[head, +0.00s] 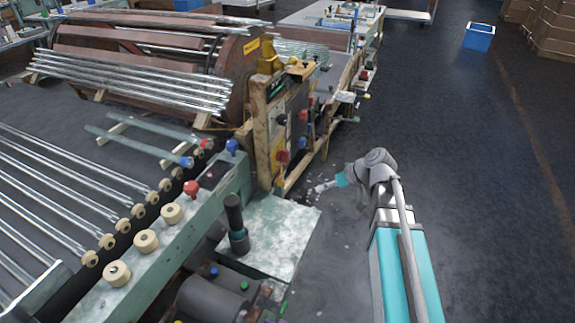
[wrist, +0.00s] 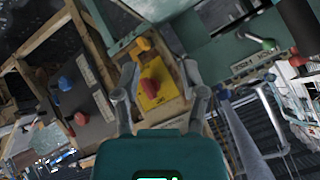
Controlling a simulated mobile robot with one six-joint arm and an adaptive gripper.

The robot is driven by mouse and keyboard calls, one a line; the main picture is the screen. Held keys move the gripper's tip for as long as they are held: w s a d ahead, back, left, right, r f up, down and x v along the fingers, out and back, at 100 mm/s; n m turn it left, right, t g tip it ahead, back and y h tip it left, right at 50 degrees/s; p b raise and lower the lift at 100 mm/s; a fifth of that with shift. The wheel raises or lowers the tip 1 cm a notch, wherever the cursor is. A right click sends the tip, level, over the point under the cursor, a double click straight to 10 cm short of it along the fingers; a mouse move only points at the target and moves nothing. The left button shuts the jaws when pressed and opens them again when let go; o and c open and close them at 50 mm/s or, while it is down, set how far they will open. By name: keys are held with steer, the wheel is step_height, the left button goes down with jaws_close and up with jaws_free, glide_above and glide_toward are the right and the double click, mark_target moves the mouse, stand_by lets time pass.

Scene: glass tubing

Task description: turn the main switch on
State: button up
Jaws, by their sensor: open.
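A red switch knob (wrist: 150,88) on a yellow plate (wrist: 152,98) shows in the wrist view, between my fingers in the picture; it looks like the main switch, but its lettering is unreadable. My gripper (wrist: 160,70) is open and empty, its two fingers on either side of the knob in the picture. I cannot tell how far it is from the knob. In the head view, a wood-framed control panel (head: 263,140) carries several knobs, among them a red one (head: 283,156). My gripper (head: 323,187) is right of the panel, low and apart from it.
In the wrist view, a blue knob (wrist: 65,83) and another red knob (wrist: 80,118) sit on a grey plate to the left. In the head view, a green machine top (head: 270,235) with a black handle (head: 236,220) lies in front. The floor (head: 480,170) to the right is clear.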

mark_target(286, 151)
steer(key=w+n+t+y+b, duration=0.4)
steer(key=w+y+b, duration=0.3)
steer(key=w+b, duration=0.3)
steer(key=shift+r+n+y, duration=0.3)
steer(key=shift+r+n, duration=0.1)
steer(key=shift+n, duration=0.5)
steer(key=shift+a, duration=0.15)
steer(key=shift+x, duration=6.8)
jaws_close()
